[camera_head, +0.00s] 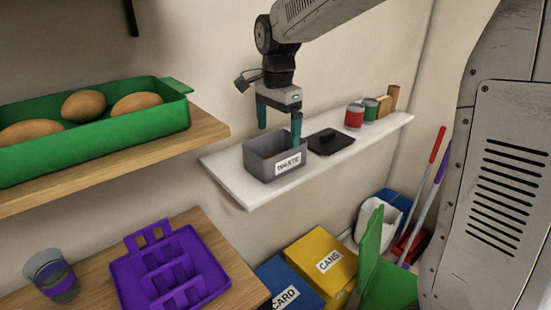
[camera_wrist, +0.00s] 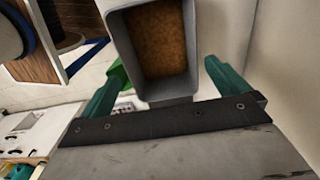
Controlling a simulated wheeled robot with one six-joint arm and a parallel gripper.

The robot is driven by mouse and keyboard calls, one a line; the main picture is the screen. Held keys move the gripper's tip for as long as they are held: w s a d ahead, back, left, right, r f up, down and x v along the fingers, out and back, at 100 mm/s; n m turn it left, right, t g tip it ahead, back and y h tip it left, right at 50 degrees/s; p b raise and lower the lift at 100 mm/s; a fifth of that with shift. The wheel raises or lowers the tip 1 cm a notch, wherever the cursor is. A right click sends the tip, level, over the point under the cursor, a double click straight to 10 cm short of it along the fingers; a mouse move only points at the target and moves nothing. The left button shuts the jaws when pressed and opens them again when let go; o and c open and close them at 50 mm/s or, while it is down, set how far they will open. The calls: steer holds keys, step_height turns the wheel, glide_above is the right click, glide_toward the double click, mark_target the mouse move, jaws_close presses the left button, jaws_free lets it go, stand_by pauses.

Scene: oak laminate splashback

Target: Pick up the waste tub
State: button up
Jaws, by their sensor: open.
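The waste tub (camera_head: 259,162) is a grey open box with a white "WASTE" label, standing on the white wall shelf (camera_head: 233,187). In the wrist view the tub (camera_wrist: 179,89) shows brown contents inside. My gripper (camera_head: 279,124) is above the tub with its green fingers apart and pointing down. In the wrist view the gripper (camera_wrist: 160,80) has one finger to each side of the tub's near end, with nothing held. I cannot tell whether either finger touches the tub.
A black lid (camera_head: 331,142) lies right of the tub, with cans (camera_head: 355,115) beyond it. A wooden shelf (camera_head: 120,159) with a green tray (camera_head: 150,128) is at left. Below are a purple rack (camera_head: 170,275) and a yellow cans bin (camera_head: 322,262).

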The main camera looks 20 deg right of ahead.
mark_target(275, 154)
steer(key=f, duration=0.7)
steer(key=shift+a+f, duration=0.3)
steer(key=shift+f, duration=0.1)
steer(key=c, duration=1)
